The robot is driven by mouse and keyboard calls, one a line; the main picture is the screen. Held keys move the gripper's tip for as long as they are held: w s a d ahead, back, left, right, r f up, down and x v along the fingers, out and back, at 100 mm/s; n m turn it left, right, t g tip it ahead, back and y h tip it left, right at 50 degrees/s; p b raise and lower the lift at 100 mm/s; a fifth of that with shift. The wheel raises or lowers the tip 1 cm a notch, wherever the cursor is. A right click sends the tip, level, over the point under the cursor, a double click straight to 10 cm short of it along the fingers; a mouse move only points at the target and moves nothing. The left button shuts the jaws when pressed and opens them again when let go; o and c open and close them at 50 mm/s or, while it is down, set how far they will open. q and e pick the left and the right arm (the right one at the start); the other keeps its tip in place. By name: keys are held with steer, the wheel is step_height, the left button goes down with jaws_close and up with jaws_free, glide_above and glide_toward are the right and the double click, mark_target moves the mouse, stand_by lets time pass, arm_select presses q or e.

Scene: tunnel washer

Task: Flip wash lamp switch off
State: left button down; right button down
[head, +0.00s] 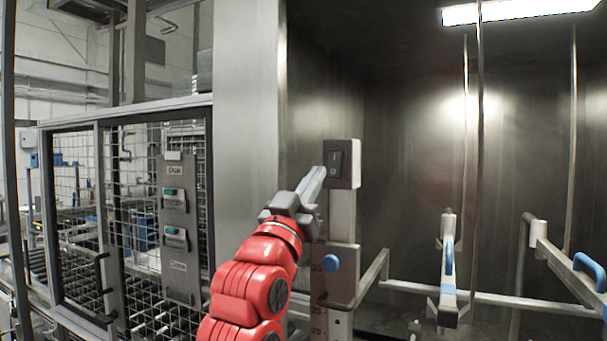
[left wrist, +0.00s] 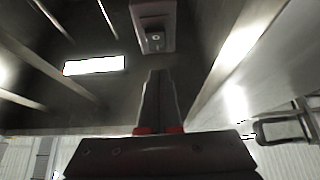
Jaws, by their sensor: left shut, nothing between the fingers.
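The wash lamp switch (head: 335,163) is a dark rocker marked with a line above and a circle below. It sits on a small grey box (head: 354,152) on top of a post. The lamp (head: 521,10) at the top right glows white. My left gripper (head: 319,172) is shut and empty, its tips close to the left of the switch's lower part. In the left wrist view the shut fingers (left wrist: 157,73) point at the switch (left wrist: 155,39), with a small gap in the picture; contact cannot be told. My right gripper is not in view.
Metal rails with blue handles (head: 449,258) fill the lower right. A mesh fence with a control panel (head: 175,228) is at the left. The dark chamber behind the switch is open.

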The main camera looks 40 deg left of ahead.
mark_target(332, 165)
arm_select(q)
steer(key=w+p, duration=0.1)
steer(key=w, duration=0.1)
steer(key=w+a+p, duration=0.1)
steer(key=w, duration=0.1)
steer(key=shift+r, duration=0.1)
steer(key=shift+w+a, duration=0.1)
steer(key=shift+w, duration=0.25)
steer(key=shift+f, duration=0.2)
